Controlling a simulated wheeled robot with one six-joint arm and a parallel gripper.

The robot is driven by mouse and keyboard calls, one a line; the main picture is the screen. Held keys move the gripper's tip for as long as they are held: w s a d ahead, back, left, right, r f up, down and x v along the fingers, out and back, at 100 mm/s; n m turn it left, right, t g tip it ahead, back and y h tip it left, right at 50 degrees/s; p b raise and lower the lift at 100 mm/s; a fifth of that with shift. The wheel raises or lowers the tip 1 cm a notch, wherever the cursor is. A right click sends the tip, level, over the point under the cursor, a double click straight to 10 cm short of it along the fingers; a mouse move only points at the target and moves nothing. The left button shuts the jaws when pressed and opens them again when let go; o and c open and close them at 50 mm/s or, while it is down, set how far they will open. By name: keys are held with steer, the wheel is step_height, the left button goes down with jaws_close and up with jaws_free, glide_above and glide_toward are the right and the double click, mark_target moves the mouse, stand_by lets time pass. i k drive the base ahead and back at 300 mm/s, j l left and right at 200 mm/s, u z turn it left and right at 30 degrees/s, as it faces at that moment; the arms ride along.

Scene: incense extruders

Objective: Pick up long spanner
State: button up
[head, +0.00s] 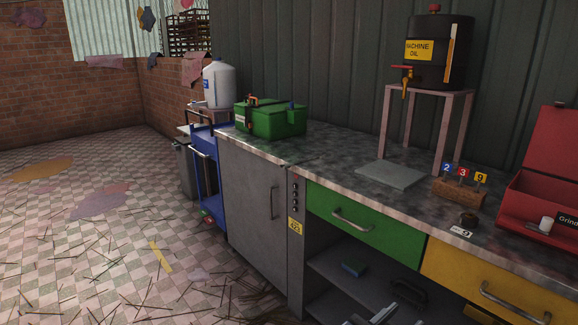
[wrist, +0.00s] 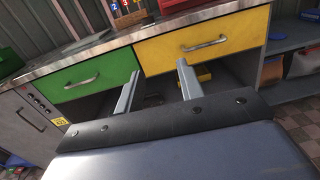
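I cannot make out a long spanner in either view. My gripper (wrist: 158,68) shows in the wrist view with its two grey fingers spread apart and nothing between them. It faces the workbench's green drawer (wrist: 92,80) and yellow drawer (wrist: 205,46), both shut. The insides of the drawers and of the closed green toolbox (head: 270,118) are hidden.
The workbench top (head: 335,150) holds a grey slab (head: 390,174), a wooden block with number tags (head: 459,191) and an open red box (head: 540,205). An oil drum (head: 440,52) stands on a metal stand. A blue trolley (head: 208,170) stands left. Sticks litter the tiled floor.

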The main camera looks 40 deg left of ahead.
mark_target(285, 165)
steer(key=i+j, duration=0.1)
steer(key=j, duration=0.35)
steer(key=i+j, duration=0.1)
steer(key=j, duration=0.35)
steer(key=i+j, duration=0.15)
steer(key=j, duration=0.3)
steer(key=i+j, duration=0.1)
steer(key=j, duration=0.4)
steer(key=i+j, duration=0.1)
steer(key=j, duration=0.35)
steer(key=i+j, duration=0.1)
steer(key=j, duration=0.35)
steer(key=i+j, duration=0.1)
steer(key=j, duration=0.35)
